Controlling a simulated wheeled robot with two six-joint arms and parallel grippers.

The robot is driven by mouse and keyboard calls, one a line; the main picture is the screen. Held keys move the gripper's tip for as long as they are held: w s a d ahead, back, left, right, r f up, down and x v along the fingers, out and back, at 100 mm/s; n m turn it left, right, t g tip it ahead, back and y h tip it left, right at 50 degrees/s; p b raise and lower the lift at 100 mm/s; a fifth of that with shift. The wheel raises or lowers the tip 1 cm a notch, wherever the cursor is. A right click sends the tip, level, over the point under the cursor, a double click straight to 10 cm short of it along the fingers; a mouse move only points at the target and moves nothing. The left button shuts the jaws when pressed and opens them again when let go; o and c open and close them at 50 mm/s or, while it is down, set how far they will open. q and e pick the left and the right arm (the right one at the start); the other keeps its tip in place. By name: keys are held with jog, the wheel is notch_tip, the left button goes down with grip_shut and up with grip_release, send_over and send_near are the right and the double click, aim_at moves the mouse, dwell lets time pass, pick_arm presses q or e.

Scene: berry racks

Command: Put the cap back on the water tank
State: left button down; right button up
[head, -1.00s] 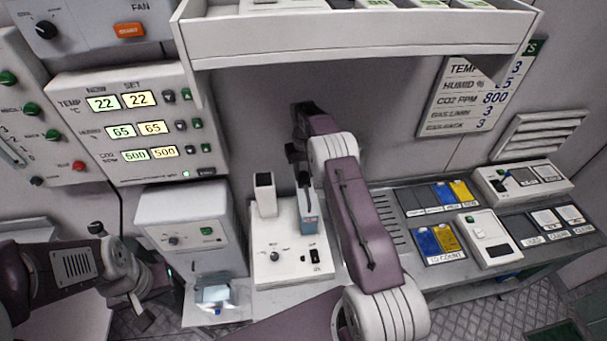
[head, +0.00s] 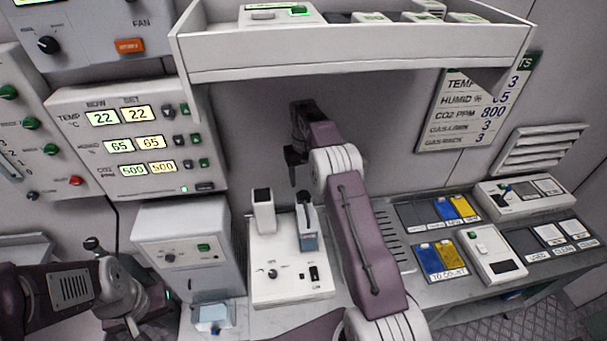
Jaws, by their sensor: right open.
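The water tank seems to be the small blue-grey vessel (head: 309,241) standing on the white bench unit (head: 290,285) in the middle. A dark upright piece (head: 305,205), which looks like the cap, sits at its top; I cannot tell how well it is seated. My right gripper (head: 297,182) is open and empty. It hangs just above and slightly left of the dark piece, with a small gap between them. My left gripper (head: 143,322) is low at the left, away from the tank; its jaws are too unclear to read.
A white block (head: 263,211) stands on the unit left of the tank. A shelf (head: 350,58) overhangs behind. A white cabinet (head: 188,250) is on the left. Trays with blue and yellow packs (head: 440,258) cover the bench to the right of my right arm.

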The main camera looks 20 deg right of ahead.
notch_tip(320, 180, up, 5)
jog(key=s+a+r, duration=0.1)
jog(key=s+a, duration=0.6)
jog(key=s, duration=0.2)
jog(key=s+a+f+n+t, duration=0.1)
jog(key=s+a+f, duration=0.1)
jog(key=s, duration=0.8)
jog(key=s+a+f, duration=0.1)
jog(key=s, duration=0.9)
notch_tip(320, 180, down, 8)
jog(key=b, duration=0.7)
jog(key=shift+f, duration=0.25)
